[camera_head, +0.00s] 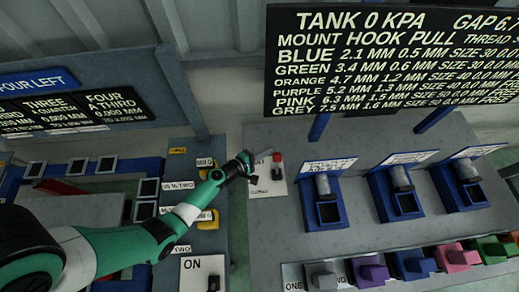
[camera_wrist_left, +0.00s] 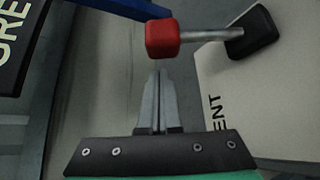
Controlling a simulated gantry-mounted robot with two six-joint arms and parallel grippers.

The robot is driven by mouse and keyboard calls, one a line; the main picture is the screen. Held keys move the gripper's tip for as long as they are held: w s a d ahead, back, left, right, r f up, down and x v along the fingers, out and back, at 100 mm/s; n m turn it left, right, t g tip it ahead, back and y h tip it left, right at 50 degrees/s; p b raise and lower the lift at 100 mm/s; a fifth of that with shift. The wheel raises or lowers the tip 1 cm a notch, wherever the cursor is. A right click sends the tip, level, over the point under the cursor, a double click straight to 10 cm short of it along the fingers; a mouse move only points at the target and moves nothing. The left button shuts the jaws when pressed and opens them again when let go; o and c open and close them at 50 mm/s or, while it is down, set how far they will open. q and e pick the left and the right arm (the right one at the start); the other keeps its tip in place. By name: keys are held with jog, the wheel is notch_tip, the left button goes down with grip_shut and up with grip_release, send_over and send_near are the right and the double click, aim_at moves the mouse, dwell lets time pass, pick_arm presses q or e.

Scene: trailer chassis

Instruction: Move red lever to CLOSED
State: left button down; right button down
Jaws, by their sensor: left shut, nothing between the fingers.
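The red lever (camera_head: 277,158) stands on a pale plate (camera_head: 272,189) on the grey bench in the head view. In the left wrist view its red knob (camera_wrist_left: 162,38) sits on the end of a grey rod, which runs right to a black base (camera_wrist_left: 252,32). My left gripper (camera_head: 262,157) is just left of the lever. In the left wrist view its fingers (camera_wrist_left: 159,75) are shut and empty, with tips just below the knob in the picture. I cannot tell whether they touch it. No CLOSED marking is readable. My right gripper is not in view.
Blue holders with grey cylinders (camera_head: 323,186) stand right of the lever. Several coloured blocks (camera_head: 368,271) line the front edge. An ON switch (camera_head: 213,284) is at the lower middle. A black text board (camera_head: 390,60) hangs behind. The bench just right of the plate is clear.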

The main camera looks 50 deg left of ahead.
pick_arm(q)
jog(key=shift+s+d+r, duration=0.55)
jog(key=shift+d, duration=0.2)
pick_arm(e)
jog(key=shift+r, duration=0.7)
